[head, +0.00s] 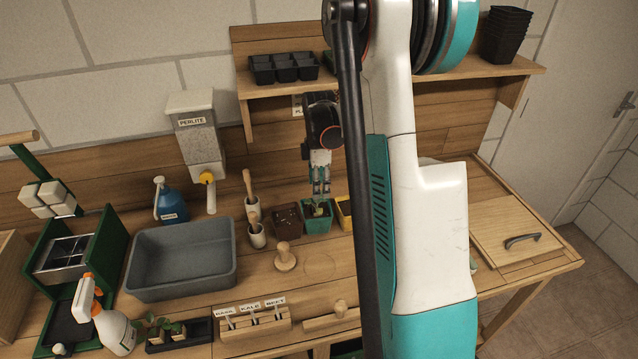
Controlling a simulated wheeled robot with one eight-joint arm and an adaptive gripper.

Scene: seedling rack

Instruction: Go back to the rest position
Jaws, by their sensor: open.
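My gripper (321,188) points down above a green pot (317,224) that holds a small seedling (318,207). Its fingers are open, and the fingertips are close above the seedling. I cannot tell whether they touch its leaves. My white and teal arm fills the middle right of the head view and hides part of the bench behind it.
A brown pot (287,220) and a partly hidden yellow pot (344,213) flank the green one. A shelf (400,77) runs above. A grey tub (180,262), perlite dispenser (196,130), wooden tamper (285,257), labelled holder (255,322) and spray bottle (113,325) stand leftward.

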